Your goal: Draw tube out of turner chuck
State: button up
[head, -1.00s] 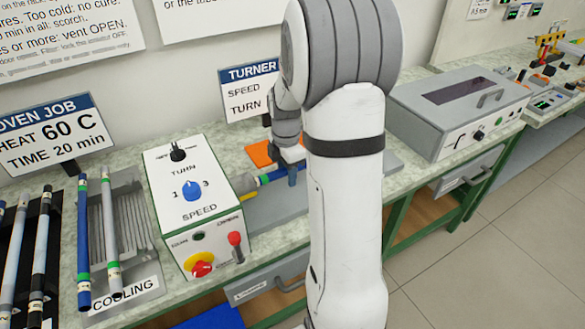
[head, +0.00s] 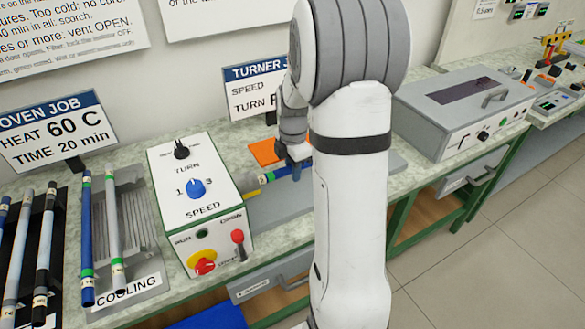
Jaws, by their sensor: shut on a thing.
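The turner is the white box (head: 195,165) with a blue knob, a red-and-yellow button and a red lever. My arm hides the tube's right part. The chuck is mostly hidden behind the box, so I cannot tell whether the tube end is still inside it.
A cooling rack (head: 127,235) holding tubes stands left of the turner, with more tubes on a dark rack (head: 12,300) farther left. An orange pad (head: 264,152) lies behind the tube. A grey oven-like box (head: 462,108) stands at the right.

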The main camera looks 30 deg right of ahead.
jog(key=shift+d+r+p, duration=0.1)
jog(key=shift+d+p, duration=0.2)
jog(key=shift+d, duration=2.5)
jog(key=shift+r, duration=0.15)
jog(key=shift+r+p, duration=3.25)
jog(key=shift+r, duration=1.15)
jog(key=shift+w+f, duration=0.1)
